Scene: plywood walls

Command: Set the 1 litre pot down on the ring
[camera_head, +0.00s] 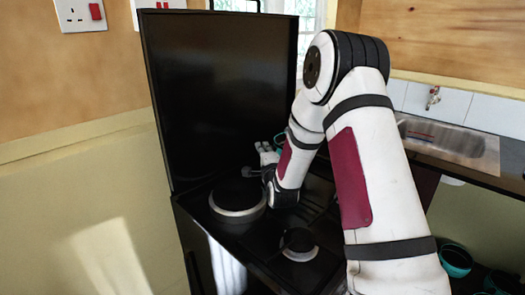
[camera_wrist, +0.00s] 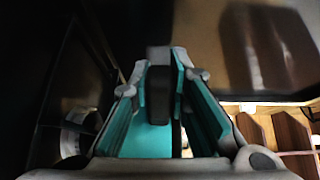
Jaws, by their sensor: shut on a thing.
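The pot (camera_head: 238,190) looks like a dark round shape in the head view. It is over the larger left ring (camera_head: 238,212), whose pale rim shows along the front. I cannot tell whether the pot touches the ring. My gripper (camera_head: 266,160) is just right of and behind the pot, partly covered by my arm. In the wrist view, my gripper (camera_wrist: 160,75) is shut on a dark upright piece (camera_wrist: 158,88), which looks like the pot's handle, between teal-padded fingers. The pot's body is not clear in that view.
A smaller ring (camera_head: 299,250) lies nearer, to the right on the black hob. A tall black lid (camera_head: 220,90) stands behind the hob. A sink (camera_head: 455,140) is at the right. Teal-edged vessels (camera_head: 455,262) sit low at the right.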

